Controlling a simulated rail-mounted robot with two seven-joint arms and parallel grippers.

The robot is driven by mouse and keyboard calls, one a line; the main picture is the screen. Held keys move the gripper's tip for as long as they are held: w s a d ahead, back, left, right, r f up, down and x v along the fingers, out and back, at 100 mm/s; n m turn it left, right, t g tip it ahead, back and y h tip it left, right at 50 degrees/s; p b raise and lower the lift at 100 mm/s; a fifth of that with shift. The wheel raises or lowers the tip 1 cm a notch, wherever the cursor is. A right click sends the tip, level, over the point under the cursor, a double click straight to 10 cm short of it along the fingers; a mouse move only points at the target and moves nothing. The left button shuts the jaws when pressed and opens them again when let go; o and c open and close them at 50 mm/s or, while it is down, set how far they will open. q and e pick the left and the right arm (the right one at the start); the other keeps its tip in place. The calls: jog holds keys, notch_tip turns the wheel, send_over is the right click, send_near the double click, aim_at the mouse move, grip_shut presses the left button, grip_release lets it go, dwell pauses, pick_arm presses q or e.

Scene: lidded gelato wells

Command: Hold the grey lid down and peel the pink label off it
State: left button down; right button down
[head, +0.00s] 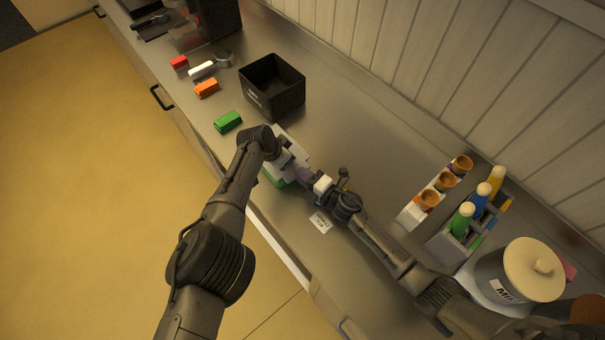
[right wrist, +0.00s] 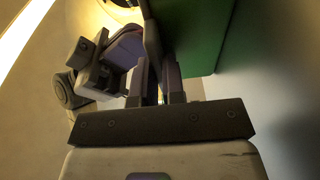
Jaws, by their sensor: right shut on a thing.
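A white block with a green base (head: 273,180) stands near the front edge of the counter, partly hidden by both of my arms. Its green side (right wrist: 203,35) fills the upper middle of the right wrist view. The grey lid and the pink label cannot be made out behind the grippers. My left gripper (head: 290,160) is over the block from the left, its fingertips hidden. My right gripper (head: 305,174) is at the right side of the block, close to the left one. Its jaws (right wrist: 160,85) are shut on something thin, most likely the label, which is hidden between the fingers.
A black open bin (head: 275,92) stands behind. Green (head: 228,122), orange (head: 206,88), white (head: 202,69) and red (head: 179,62) blocks lie left. A white card (head: 321,222) lies in front. Cups in a rack (head: 413,216), a bottle caddy (head: 446,245) and a lidded jar (head: 505,277) stand right.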

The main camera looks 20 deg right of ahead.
pick_arm(q)
jog(key=shift+a+r, duration=0.1)
jog(key=shift+r, duration=0.15)
dwell(0.6)
jog(key=shift+r, duration=0.1)
jog(key=shift+w+r, duration=0.2)
jog(key=shift+r, duration=0.3)
jog(key=shift+w+r, duration=0.2)
jog(key=shift+r, duration=0.25)
pick_arm(e)
jog(key=shift+s+d+f, duration=0.1)
jog(key=shift+s+f, duration=0.05)
jog(key=shift+f, duration=0.15)
pick_arm(q)
jog(key=shift+w+r, duration=0.1)
pick_arm(e)
jog(key=shift+r, duration=0.1)
pick_arm(q)
jog(key=shift+r, duration=0.35)
pick_arm(e)
jog(key=shift+r, duration=0.1)
pick_arm(q)
jog(key=shift+r, duration=2.45)
jog(key=shift+a, duration=0.1)
pick_arm(e)
jog(key=shift+r, duration=0.1)
